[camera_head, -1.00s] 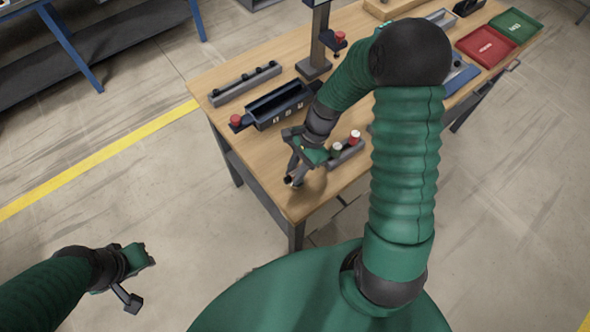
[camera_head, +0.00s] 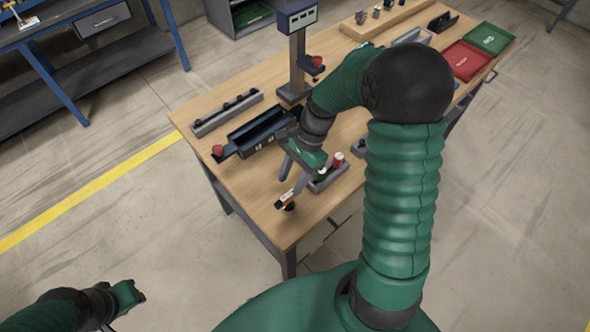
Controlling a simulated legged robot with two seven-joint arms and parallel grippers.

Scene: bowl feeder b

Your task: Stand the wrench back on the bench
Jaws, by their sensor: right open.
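My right gripper (camera_head: 290,184) is over the near left corner of the wooden bench (camera_head: 325,208), pointing down with its grey fingers apart. A small object with a white and orange-brown part and a dark round end (camera_head: 289,207) is at its fingertips, close to the bench top. It may be the wrench, but it is too small to be sure. I cannot tell whether it touches the fingers. My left gripper (camera_head: 132,293) is low at the left, over the floor and away from the bench. Its fingers are not clear.
A grey holder with a red-and-white capped piece (camera_head: 338,160) lies just right of my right gripper. A dark trough (camera_head: 262,132), a grey rail (camera_head: 227,113) and a post with a display (camera_head: 298,50) stand behind. Red (camera_head: 466,61) and green (camera_head: 489,38) trays are far right.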

